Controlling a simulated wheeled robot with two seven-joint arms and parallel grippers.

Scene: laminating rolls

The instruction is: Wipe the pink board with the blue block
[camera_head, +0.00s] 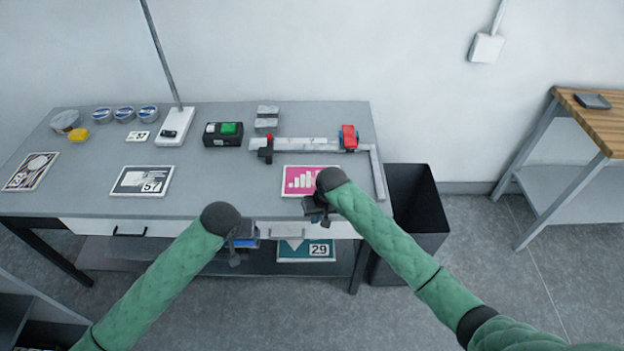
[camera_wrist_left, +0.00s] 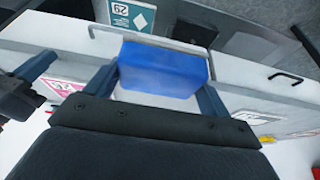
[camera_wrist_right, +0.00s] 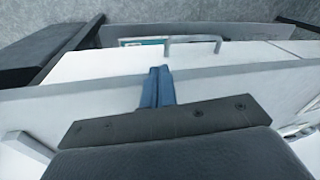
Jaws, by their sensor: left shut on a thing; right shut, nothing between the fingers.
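The pink board (camera_head: 309,180) lies flat near the front edge of the grey table (camera_head: 230,175), with a white bar picture on it. Its lower right part is hidden by my right arm. In the left wrist view a corner of the pink board (camera_wrist_left: 62,86) shows at the left. My left gripper (camera_head: 243,241) is in front of the table's edge, left of the board, and is shut on the blue block (camera_wrist_left: 165,70). My right gripper (camera_head: 318,214) is at the table's front edge by the board. Its fingertips (camera_wrist_right: 158,75) are together with nothing between them.
A metal rail (camera_head: 300,144) with a red clamp (camera_head: 348,138) runs behind the board. A black bin (camera_head: 415,210) stands right of the table.

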